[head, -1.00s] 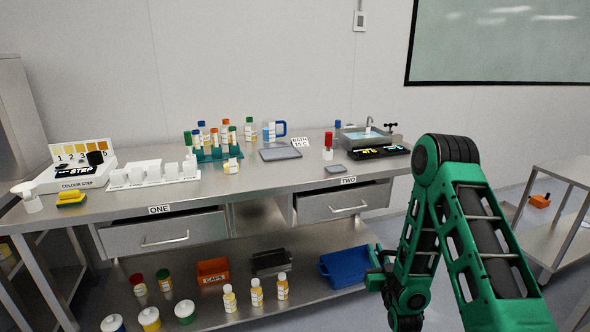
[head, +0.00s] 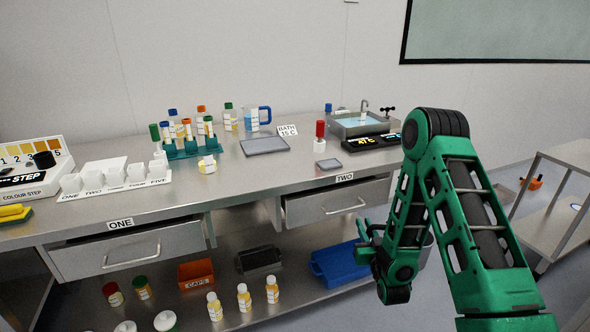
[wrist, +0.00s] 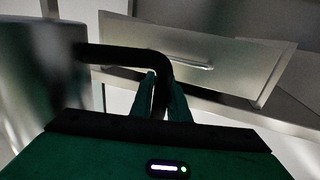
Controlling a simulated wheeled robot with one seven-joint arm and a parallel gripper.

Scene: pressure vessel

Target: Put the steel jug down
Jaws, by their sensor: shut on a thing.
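The steel jug (wrist: 35,75) fills the left side of the wrist view, close and blurred, with a black handle (wrist: 115,54). My gripper (wrist: 164,95) is shut on the downward part of this handle, with one green finger on each side. In the head view my gripper (head: 367,240) is low, in front of the right end of the bench. The jug is mostly hidden behind my arm there. Its base and contents do not show.
The steel bench top (head: 255,185) has free room at its front middle. A grey tray (head: 265,146), a tube rack (head: 190,148) and a sink (head: 362,125) stand at the back. A blue bin (head: 335,264) sits on the lower shelf.

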